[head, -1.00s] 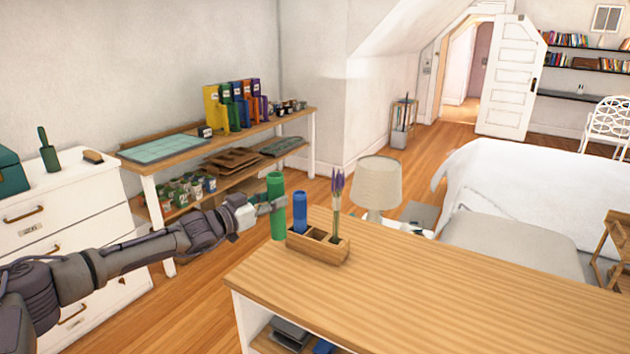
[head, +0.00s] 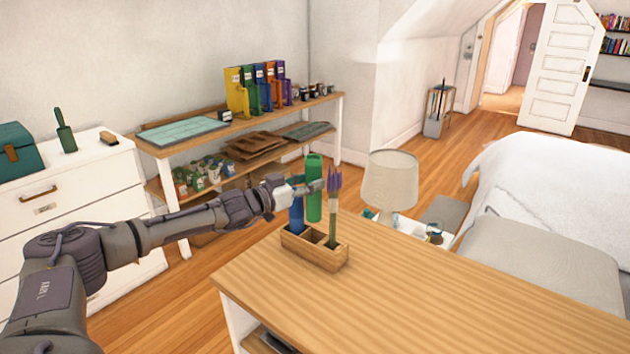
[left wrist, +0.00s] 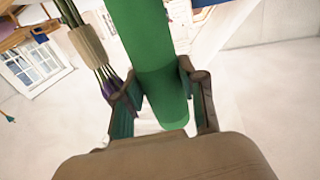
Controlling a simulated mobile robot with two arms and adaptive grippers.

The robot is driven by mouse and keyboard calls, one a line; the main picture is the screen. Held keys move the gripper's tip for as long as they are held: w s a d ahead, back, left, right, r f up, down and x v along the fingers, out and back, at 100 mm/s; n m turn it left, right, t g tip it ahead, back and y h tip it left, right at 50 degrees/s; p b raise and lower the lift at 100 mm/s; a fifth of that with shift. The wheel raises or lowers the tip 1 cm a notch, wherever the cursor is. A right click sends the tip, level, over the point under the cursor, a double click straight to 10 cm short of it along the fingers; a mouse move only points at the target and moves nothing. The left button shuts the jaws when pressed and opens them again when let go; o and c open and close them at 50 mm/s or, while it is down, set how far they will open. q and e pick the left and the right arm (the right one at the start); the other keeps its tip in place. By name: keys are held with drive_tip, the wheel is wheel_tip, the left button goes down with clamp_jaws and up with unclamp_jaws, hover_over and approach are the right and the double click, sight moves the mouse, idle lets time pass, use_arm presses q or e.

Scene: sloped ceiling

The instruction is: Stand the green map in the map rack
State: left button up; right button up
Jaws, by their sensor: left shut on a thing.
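The green map (head: 314,200) is a rolled upright tube, clasped by my left gripper (head: 304,188). In the left wrist view the green map (left wrist: 150,60) lies between the two fingers. In the head view its lower end appears just above or behind the wooden map rack (head: 314,254), on the table's far left corner. The rack has several compartments. A blue roll (head: 297,217) stands at its left, partly hidden by my gripper. My right gripper is out of view.
The wooden table (head: 430,290) is bare to the right of the rack. A lamp (head: 390,182) stands beyond it. A shelf unit (head: 180,150) with coloured binders is behind, and a white dresser (head: 85,185) is at the left.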

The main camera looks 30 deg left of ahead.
sight(308, 217)
use_arm(q)
drive_tip(key=shift+f+b, duration=1.5)
drive_tip(key=shift+f, duration=0.5)
drive_tip(key=shift+f+b, duration=2.85)
drive_tip(key=shift+f, duration=0.3)
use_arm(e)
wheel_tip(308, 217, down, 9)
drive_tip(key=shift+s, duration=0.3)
use_arm(q)
drive_tip(key=o, duration=1.2)
drive_tip(key=shift+s+a, duration=0.1)
drive_tip(key=shift+s, duration=0.05)
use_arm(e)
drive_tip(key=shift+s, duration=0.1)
